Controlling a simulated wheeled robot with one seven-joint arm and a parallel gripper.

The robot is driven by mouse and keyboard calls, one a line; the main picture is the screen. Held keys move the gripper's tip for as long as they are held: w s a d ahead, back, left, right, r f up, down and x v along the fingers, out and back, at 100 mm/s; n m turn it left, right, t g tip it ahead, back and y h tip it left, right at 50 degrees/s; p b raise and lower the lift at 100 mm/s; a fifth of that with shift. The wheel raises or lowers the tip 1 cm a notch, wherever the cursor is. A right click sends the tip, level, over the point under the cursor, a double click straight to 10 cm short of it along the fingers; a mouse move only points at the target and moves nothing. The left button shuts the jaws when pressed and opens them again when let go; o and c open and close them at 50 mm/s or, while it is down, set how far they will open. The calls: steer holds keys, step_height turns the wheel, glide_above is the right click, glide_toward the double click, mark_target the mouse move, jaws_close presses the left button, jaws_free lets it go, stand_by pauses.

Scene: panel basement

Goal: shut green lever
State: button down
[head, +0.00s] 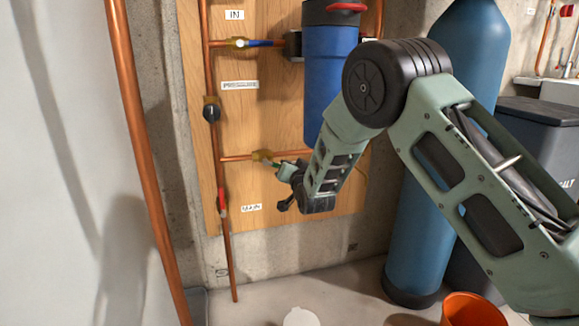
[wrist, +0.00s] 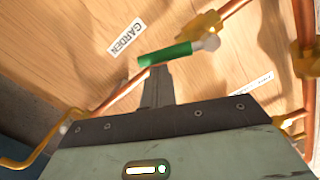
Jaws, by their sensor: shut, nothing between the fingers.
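The green lever (wrist: 165,54) shows in the wrist view just beyond my fingertips, beside the "GARDEN" label (wrist: 124,37). Its grey pivot end is at the right, near a brass valve body (wrist: 199,24). The lever lies at a slight angle to the copper pipe behind it. In the head view only a small bit of green (head: 276,167) shows beside the brass valve (head: 262,155). My gripper (wrist: 158,70) is shut and empty, its tips close to the lever's free end. I cannot tell if they touch. My gripper (head: 284,173) partly hides the lever in the head view.
A blue-handled valve (head: 262,43) and a red-handled valve (head: 221,201) sit on other pipes of the wooden board (head: 245,120). A blue filter housing (head: 328,75) hangs above my wrist. A tall blue tank (head: 412,235) and an orange bucket (head: 470,310) stand at right.

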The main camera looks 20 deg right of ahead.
steer(key=a+f+m+b, duration=0.4)
steer(key=f+m+b, duration=0.1)
steer(key=m, duration=0.7)
steer(key=shift+a+f+m+t+y, duration=0.3)
steer(key=shift+a+f, duration=0.05)
steer(key=shift+s, duration=0.1)
stand_by(0.5)
